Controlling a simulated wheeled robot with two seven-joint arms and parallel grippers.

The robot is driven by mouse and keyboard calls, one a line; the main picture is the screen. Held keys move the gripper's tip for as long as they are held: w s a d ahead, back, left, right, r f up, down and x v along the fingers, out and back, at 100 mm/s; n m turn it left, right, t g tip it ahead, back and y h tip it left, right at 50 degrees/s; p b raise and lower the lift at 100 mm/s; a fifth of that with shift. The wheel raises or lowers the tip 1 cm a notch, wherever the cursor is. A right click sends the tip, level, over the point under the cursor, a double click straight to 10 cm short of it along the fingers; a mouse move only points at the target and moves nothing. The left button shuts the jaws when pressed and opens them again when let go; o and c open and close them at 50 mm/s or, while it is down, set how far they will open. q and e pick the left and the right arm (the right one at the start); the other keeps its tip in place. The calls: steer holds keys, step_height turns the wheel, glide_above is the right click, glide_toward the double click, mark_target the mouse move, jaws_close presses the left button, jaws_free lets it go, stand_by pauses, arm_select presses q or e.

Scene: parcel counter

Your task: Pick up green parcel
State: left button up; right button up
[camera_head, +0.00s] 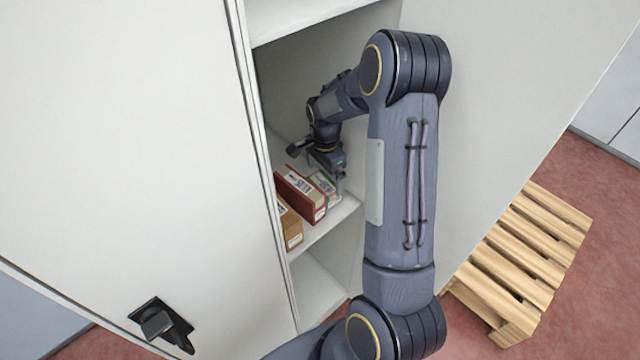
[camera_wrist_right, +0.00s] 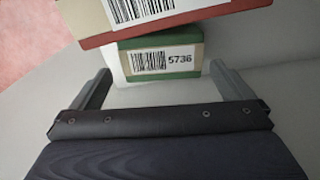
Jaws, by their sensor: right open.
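The green parcel (camera_wrist_right: 183,62) shows in the right wrist view with a white label reading 5736. It lies between and just beyond the two fingertips of my right gripper (camera_wrist_right: 160,75), which is open and empty. In the head view the green parcel (camera_head: 325,184) sits on the cabinet shelf to the right of a red parcel (camera_head: 303,193). My right gripper (camera_head: 328,165) is above and behind it there, and partly hides it. My left gripper is not in view.
The red parcel (camera_wrist_right: 150,12) looms at the top of the right wrist view, close to the green one. A brown parcel (camera_head: 289,225) stands left on the same shelf (camera_head: 327,223). Cabinet walls enclose the shelf. A wooden pallet (camera_head: 520,262) lies on the floor at right.

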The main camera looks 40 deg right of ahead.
mark_target(323, 184)
step_height(323, 184, down, 5)
steer(key=shift+w+a+f+p, duration=0.1)
steer(key=shift+w+f+p, duration=0.05)
steer(key=shift+p, duration=0.55)
steer(key=shift+c, duration=0.4)
steer(key=c, duration=0.7)
